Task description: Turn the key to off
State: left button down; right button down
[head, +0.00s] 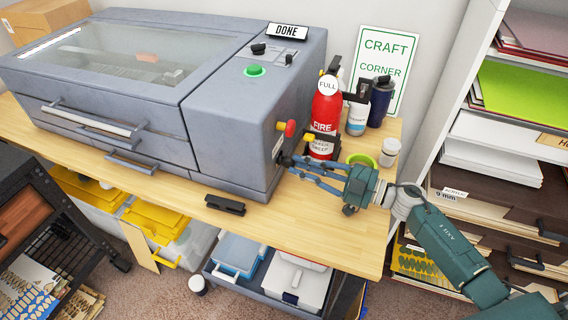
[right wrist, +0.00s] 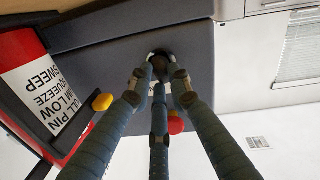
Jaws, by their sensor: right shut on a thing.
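The grey machine (head: 235,130) with a glass lid stands on the wooden bench. My right gripper (head: 282,160) reaches in from the right to the low part of the machine's right side. In the right wrist view its fingers (right wrist: 160,70) meet around a small dark key or key switch (right wrist: 159,60) on the grey panel. The gripper is shut on it. The fingers hide most of the key, so I cannot tell which way it points. A white label (head: 277,147) shows just above the fingertips. My left gripper is not in view.
A red stop button (head: 290,128) sticks out above my right gripper. A fire extinguisher (head: 325,110), bottles (head: 380,100) and a green bowl (head: 361,160) stand close behind it. A black object (head: 225,204) lies at the front of the bench (head: 320,235), which is otherwise clear.

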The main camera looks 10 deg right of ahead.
jog(key=n, duration=0.1)
jog(key=n+b, duration=0.2)
jog(key=n, duration=0.1)
jog(key=shift+s+a+f, duration=0.3)
jog(key=n+b, duration=0.2)
jog(key=n, duration=0.1)
jog(key=n+b, duration=0.2)
jog(key=n, duration=0.2)
jog(key=n+b, duration=0.3)
jog(key=shift+s, duration=0.1)
jog(key=c, duration=1.7)
grip_release()
jog(key=shift+r, duration=0.2)
jog(key=shift+c, duration=0.2)
jog(key=shift+o, duration=1)
jog(key=shift+a+r, duration=0.15)
jog(key=o, duration=0.6)
jog(key=shift+c, duration=0.2)
jog(key=shift+d, duration=0.2)
